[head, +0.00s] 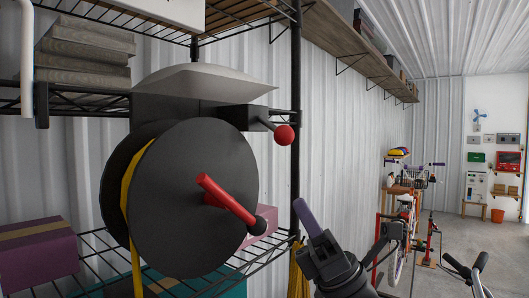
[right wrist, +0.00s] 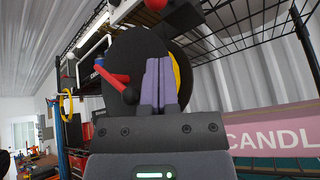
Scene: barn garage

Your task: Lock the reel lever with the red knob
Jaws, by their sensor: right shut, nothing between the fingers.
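The black reel (head: 185,235) hangs in front of the wire shelf, with a yellow band wound between its discs. A short dark lever ends in a red knob (head: 284,135) at the reel's upper right; the knob also shows at the top edge of the right wrist view (right wrist: 156,4). A red crank (head: 227,198) with a black end sits on the disc face. My right gripper (head: 308,217) is shut and empty, its purple fingers pointing up, below the knob and right of the crank, apparently touching neither. My left gripper is out of view.
A black shelf post (head: 296,90) stands just right of the red knob. A purple box (head: 38,257) lies on the lower shelf at left. Bicycles (head: 403,215) stand further back at right. The space right of the post looks open.

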